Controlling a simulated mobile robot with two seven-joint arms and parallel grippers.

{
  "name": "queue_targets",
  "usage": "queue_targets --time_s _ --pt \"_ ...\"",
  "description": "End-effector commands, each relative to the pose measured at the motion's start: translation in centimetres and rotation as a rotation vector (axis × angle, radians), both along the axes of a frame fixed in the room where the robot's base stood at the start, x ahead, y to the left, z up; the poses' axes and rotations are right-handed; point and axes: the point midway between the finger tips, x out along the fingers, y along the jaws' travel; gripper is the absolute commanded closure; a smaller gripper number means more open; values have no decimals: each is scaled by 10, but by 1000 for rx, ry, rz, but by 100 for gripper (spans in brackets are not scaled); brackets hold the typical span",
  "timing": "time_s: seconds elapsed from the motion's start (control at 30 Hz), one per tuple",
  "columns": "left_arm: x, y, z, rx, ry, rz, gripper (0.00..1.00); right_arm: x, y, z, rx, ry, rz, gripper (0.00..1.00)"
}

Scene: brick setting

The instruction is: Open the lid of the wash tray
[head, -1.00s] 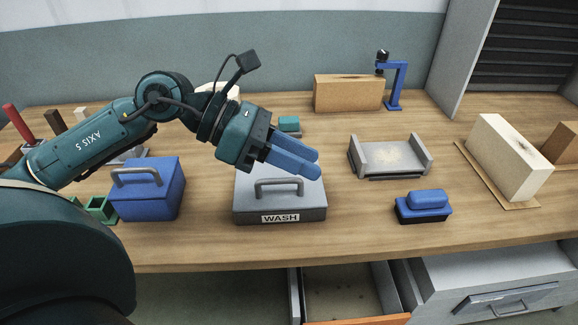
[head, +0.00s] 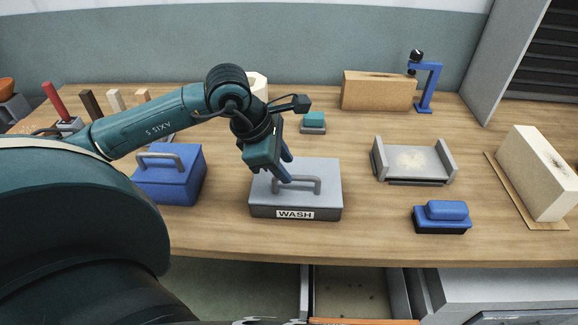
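The wash tray (head: 266,212) is a grey box with a "WASH" label on its front, standing on the bench in the head view. Its flat grey lid (head: 325,168) is closed and carries a grey bar handle (head: 305,188). My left gripper (head: 287,172) points down over the left part of the lid, at the handle's left end. Its two blue fingers look apart, with nothing seen between them. I cannot tell whether they touch the handle. My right gripper is out of view.
A blue lidded box (head: 170,183) stands left of the tray, partly behind my arm. A blue block on a black base (head: 443,215), a grey cradle (head: 413,162) and a small teal-topped block (head: 313,122) stand around it. An open drawer (head: 350,290) is below the bench edge.

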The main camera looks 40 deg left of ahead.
Motion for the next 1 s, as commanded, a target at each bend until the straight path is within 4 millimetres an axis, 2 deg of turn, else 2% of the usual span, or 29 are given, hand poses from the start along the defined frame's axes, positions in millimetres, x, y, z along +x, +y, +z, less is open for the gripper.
queue_targets --time_s 0.1,0.23,0.57,1.0 --pt "6 -4 -14 -3 3 1 66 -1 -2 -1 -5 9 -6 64" --pt "9 -7 -24 -2 1 -1 66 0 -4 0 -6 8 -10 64" --pt "10 -7 -27 -1 0 -1 66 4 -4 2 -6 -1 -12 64" --pt "10 -7 -26 -1 -1 0 100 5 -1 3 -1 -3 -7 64"
